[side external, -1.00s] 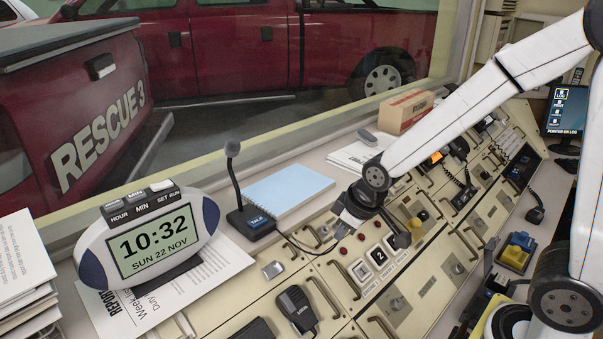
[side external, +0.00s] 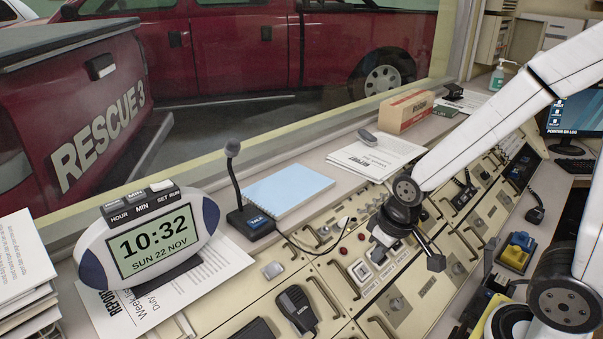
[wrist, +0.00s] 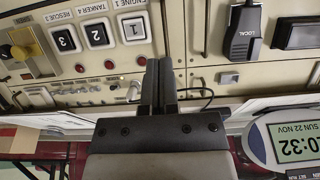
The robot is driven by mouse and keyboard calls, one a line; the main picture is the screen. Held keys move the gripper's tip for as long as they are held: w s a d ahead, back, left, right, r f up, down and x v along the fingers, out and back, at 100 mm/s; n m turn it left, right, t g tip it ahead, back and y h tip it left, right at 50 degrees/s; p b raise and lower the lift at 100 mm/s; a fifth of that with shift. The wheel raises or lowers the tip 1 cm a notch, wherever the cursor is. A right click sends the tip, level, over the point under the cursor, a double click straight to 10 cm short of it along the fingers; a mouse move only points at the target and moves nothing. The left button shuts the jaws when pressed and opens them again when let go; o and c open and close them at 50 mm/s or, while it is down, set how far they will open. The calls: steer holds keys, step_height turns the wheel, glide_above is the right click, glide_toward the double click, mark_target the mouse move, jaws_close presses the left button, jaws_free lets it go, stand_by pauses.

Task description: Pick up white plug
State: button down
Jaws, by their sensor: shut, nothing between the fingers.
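The white plug (side external: 344,221) appears as a small pale piece on the console's back edge, beyond the numbered buttons. It also shows in the wrist view (wrist: 133,91), left of my fingers, partly obscured and small. A dark cable (wrist: 197,97) runs on the other side of the fingers. My gripper (side external: 376,256) hangs over the button row, to the right of the plug in the side view and apart from it. In the wrist view, my gripper (wrist: 159,62) has its two black fingers together with nothing between them.
The desk microphone (side external: 250,218), blue notepad (side external: 287,190) and clock (side external: 150,240) lie to the left. A handset (side external: 297,308) and metal handles stick up from the console.

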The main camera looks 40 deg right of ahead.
stand_by(0.4)
steer(key=shift+c, duration=2.2)
jaws_free()
step_height(320, 180, up, 2)
steer(key=g, duration=0.3)
glide_above(349, 218)
steer(key=shift+r, duration=0.2)
steer(key=shift+f, duration=0.1)
steer(key=shift+f, duration=1.25)
steer(key=shift+f, duration=2.6)
